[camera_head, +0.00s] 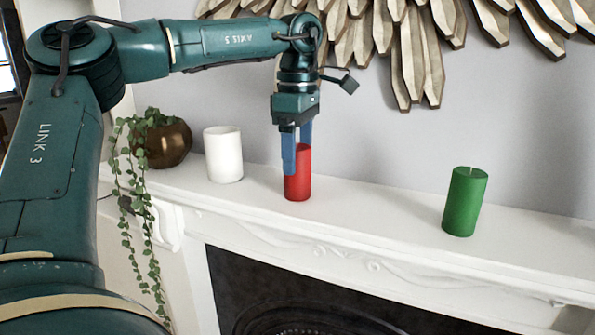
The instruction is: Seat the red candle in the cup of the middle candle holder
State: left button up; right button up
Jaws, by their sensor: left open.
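The red candle (299,184) stands upright on the white mantel shelf, between a white candle and a green candle. My left gripper (297,158) points straight down over it, with its blue fingers apart at the candle's upper part. One finger overlaps the candle's left side in the picture, and the other is partly hidden behind its top. The jaws are open; whether a finger touches the candle I cannot tell. No candle holder or cup can be made out in this view. My right gripper is not in view.
The white candle (223,155) stands to the left and the green candle (464,202) to the right on the mantel shelf (380,206). A trailing plant in a bronze pot (168,145) is at the far left. A wooden wall decoration (408,60) hangs above. The shelf between red and green is clear.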

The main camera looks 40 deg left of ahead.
aim_at(297, 168)
pick_arm(q)
notch_tip(297, 168, down, 4)
jog(key=shift+a+r, duration=0.1)
jog(key=shift+a, duration=0.05)
jog(key=c, duration=1.1)
